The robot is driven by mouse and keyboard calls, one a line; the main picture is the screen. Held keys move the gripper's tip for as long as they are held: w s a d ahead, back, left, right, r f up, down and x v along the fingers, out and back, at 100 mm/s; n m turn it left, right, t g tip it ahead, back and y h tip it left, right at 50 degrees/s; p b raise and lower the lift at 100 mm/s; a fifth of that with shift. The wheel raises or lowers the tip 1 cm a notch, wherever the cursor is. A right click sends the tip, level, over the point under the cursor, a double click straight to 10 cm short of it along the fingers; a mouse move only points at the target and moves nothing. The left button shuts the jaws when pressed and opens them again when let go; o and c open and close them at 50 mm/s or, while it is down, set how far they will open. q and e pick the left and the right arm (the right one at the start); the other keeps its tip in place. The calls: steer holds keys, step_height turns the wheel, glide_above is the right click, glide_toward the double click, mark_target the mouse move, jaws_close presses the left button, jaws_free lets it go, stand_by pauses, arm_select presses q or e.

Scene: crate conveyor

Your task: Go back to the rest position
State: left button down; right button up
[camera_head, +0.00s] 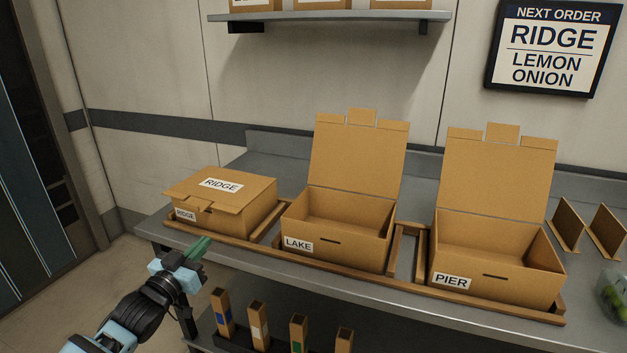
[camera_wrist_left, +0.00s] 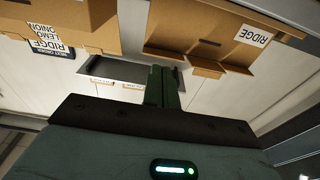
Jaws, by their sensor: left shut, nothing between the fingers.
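My left gripper (camera_head: 197,249) is in front of the counter's left part, just before the RIDGE box. Its green fingers are shut with nothing between them; they also show in the left wrist view (camera_wrist_left: 163,86). The RIDGE box (camera_head: 238,202) stands in the left bay with its lid down, and its front flap sticks out over the front. In the left wrist view the RIDGE box (camera_wrist_left: 200,35) appears upside down beyond the fingers. The gripper looks apart from the box. My right gripper is not in view.
The open, empty LAKE box (camera_head: 340,244) and PIER box (camera_head: 480,275) stand to the right in a wooden frame on the counter (camera_head: 400,305). Several upright cardboard pieces (camera_head: 260,318) stand below. A sign (camera_head: 555,48) reads RIDGE, LEMON, ONION. Floor is clear at the left.

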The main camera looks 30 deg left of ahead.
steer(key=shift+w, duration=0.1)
